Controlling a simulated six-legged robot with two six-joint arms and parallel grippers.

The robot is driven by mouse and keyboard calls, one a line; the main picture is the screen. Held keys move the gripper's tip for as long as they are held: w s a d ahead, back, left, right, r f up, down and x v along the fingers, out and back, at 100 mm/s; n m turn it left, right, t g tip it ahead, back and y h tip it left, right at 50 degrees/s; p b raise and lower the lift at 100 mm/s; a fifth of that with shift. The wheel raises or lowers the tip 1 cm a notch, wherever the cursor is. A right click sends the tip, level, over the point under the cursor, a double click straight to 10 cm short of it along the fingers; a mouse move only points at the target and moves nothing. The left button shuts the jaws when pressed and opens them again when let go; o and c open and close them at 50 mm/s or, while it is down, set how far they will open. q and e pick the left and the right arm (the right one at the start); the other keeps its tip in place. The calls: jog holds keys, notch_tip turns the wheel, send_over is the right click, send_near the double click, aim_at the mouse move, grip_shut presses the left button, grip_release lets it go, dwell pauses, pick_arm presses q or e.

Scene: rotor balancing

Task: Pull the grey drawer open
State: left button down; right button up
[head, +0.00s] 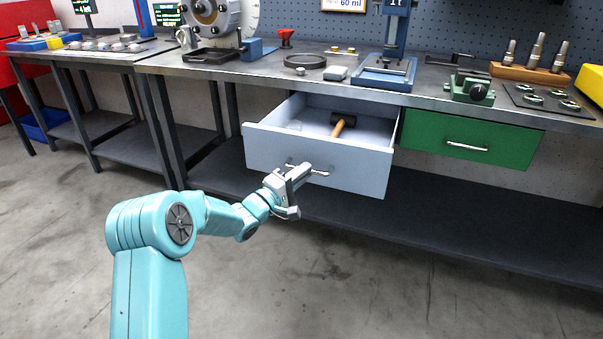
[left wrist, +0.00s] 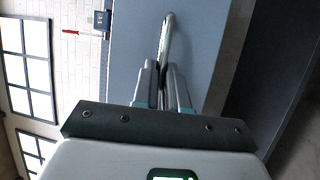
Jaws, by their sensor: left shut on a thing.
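The grey drawer (head: 334,168) stands pulled out from under the bench, its inside showing in the head view. A hammer (head: 341,125) with a wooden handle and a small clear round thing (head: 294,126) lie in it. My left gripper (head: 299,170) is at the drawer's front, shut on its metal bar handle (head: 318,172). In the left wrist view the handle (left wrist: 166,38) runs up from between the two fingers (left wrist: 161,88), close to the grey drawer front (left wrist: 200,45). My right gripper is in neither view.
A closed green drawer (head: 470,139) is to the right of the grey one. The bench top (head: 425,88) above bears a blue press (head: 392,62), a small green vise (head: 470,88) and other tools. A dark lower shelf (head: 450,220) runs below. The floor in front is clear.

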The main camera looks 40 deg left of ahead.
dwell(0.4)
pick_arm(q)
jog(key=c, duration=1.2)
grip_release()
jog(key=shift+o, duration=0.2)
jog(key=p+v, duration=0.2)
jog(key=v, duration=1.4)
jog(key=shift+s+p, duration=0.2)
jog(key=shift+p, duration=0.1)
jog(key=shift+r, duration=0.1)
